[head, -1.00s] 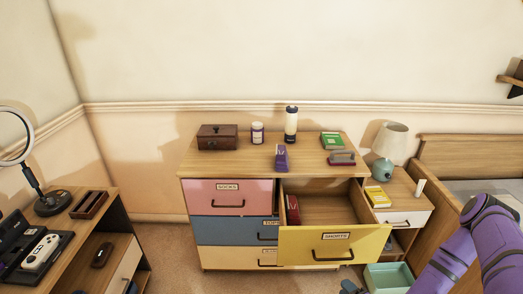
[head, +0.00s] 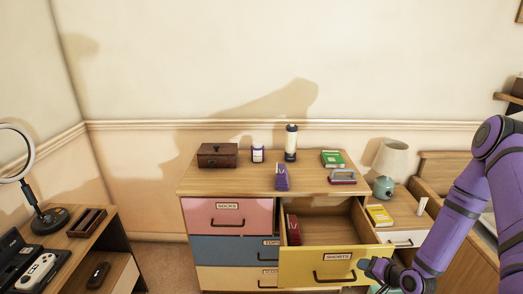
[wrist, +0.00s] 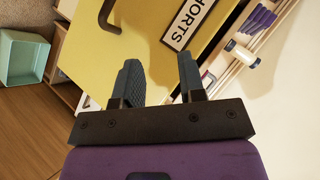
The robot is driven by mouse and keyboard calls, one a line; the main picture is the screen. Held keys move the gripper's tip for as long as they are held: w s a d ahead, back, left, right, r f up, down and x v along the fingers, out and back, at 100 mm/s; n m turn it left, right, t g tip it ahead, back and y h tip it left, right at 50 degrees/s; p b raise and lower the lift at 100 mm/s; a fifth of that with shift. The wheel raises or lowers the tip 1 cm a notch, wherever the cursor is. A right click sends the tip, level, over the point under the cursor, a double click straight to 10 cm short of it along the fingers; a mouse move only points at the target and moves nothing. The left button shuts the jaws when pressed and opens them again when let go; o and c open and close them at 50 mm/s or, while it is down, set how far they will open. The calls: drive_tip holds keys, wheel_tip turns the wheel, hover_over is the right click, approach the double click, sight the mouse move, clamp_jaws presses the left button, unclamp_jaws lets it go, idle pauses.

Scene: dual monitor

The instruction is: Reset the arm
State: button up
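My purple arm comes in from the right in the head view. My gripper (wrist: 160,82) shows in the wrist view with its two dark fingers apart and nothing between them. Its fingers point toward the yellow front of the open shorts drawer (wrist: 130,50). In the head view the fingertips are hard to make out at the low right of that drawer (head: 300,266), in front of its handle side. The drawer is pulled out and holds a red item (head: 294,230) at its left.
The dresser top (head: 240,180) carries a brown box (head: 217,155), a white jar (head: 257,154), a lantern (head: 291,143), a purple item (head: 281,178), a green book (head: 332,158) and more. A nightstand with a lamp (head: 389,162) stands to the right. A teal bin (wrist: 22,58) is on the floor.

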drive_tip(key=d+r+n+g+h, duration=0.1)
drive_tip(key=d+r+n+h, duration=0.15)
drive_tip(key=r, duration=1.45)
drive_tip(key=d+r+n+g+h, duration=0.15)
drive_tip(key=r+h, duration=0.25)
drive_tip(key=r, duration=1.3)
drive_tip(key=a+v, duration=0.3)
drive_tip(key=v, duration=1.3)
drive_tip(key=s+a+r+n+g, duration=0.1)
drive_tip(key=s+a+r, duration=0.1)
drive_tip(key=s, duration=0.6)
drive_tip(key=s+a+r+n, duration=0.1)
drive_tip(key=s+r, duration=0.3)
drive_tip(key=s, duration=0.5)
drive_tip(key=shift+s+a+r+g+y, duration=0.15)
drive_tip(key=shift+a+r+g+y, duration=0.25)
drive_tip(key=shift+a, duration=0.45)
